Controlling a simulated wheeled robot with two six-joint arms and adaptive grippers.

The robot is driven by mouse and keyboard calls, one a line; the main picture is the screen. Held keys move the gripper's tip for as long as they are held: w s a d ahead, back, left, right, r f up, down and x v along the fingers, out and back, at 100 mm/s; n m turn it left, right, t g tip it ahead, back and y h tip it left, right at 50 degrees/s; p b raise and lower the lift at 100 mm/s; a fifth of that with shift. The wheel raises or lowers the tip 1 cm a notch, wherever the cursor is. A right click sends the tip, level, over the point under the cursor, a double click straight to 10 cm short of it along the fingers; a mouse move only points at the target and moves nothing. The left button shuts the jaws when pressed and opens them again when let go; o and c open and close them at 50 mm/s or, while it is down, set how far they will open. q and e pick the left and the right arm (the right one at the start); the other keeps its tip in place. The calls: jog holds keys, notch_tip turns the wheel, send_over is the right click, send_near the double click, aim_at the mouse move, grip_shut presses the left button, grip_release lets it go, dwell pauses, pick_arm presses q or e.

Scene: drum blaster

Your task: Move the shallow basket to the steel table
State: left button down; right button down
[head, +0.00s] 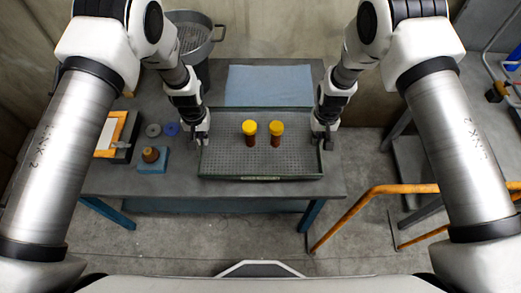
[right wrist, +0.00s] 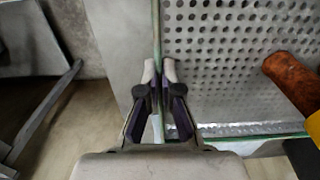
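The shallow basket (head: 225,160) is a wide grey tray with a perforated floor and low walls. It sits at the front of a dark grey worktable (head: 105,182) in the head view and holds two brown items with yellow caps (head: 249,133) (head: 277,133). My right gripper (head: 325,138) is at its right wall. In the right wrist view, the fingers (right wrist: 159,72) lie on both sides of the basket's rim (right wrist: 156,30), closed on it. My left gripper (head: 201,136) is at the left wall; its finger gap is too small to tell. I cannot tell which surface is the steel table.
A blue cloth (head: 268,84) lies behind the basket. At left are a small blue block with a brown knob (head: 151,158), an orange-edged tray (head: 112,135) and small discs. A grey pot (head: 194,32) stands back left. An orange rail (head: 365,200) stands front right.

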pick_arm(q)
jog(key=shift+w+f, duration=0.1)
pick_arm(e)
jog(key=shift+w+f, duration=0.1)
